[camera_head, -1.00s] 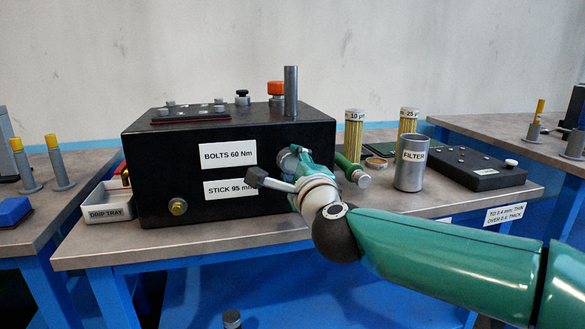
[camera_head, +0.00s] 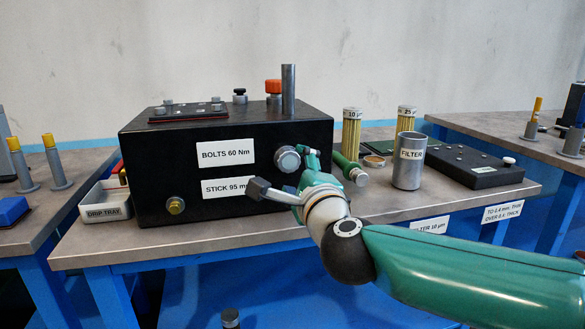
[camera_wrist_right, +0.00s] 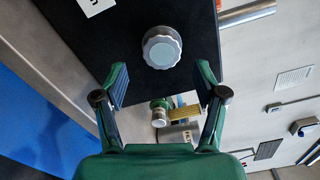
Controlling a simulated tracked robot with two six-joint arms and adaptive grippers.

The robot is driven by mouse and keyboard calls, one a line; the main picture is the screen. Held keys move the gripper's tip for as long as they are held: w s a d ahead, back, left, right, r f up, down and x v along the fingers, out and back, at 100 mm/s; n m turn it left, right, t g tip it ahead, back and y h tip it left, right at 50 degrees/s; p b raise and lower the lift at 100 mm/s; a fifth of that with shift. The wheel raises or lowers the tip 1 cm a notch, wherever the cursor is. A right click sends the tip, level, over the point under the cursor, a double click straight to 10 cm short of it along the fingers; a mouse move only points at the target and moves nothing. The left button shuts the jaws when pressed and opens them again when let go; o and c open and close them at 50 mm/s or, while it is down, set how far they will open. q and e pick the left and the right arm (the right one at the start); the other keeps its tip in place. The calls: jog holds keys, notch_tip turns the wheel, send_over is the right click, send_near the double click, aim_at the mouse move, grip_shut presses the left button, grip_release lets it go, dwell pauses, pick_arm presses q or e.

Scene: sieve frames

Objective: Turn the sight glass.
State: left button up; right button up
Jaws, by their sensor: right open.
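The sight glass (camera_head: 288,160) is a round grey ribbed ring with a pale face on the front of the black box (camera_head: 160,160), right of the "BOLTS 60 Nm" label. It also shows in the right wrist view (camera_wrist_right: 161,48), just beyond the fingertips. My right gripper (camera_head: 284,172) is in front of the box's right part, fingers spread. In the right wrist view the open gripper (camera_wrist_right: 162,77) is empty, and the sight glass lies ahead of the gap between its fingers, apart from both. My left gripper is out of view.
A brass plug (camera_head: 175,205) sits low on the box front. A white drip tray (camera_head: 106,207) lies left. The bench front is clear.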

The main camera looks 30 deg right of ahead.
jog(key=v, duration=0.8)
jog(key=shift+f, duration=0.1)
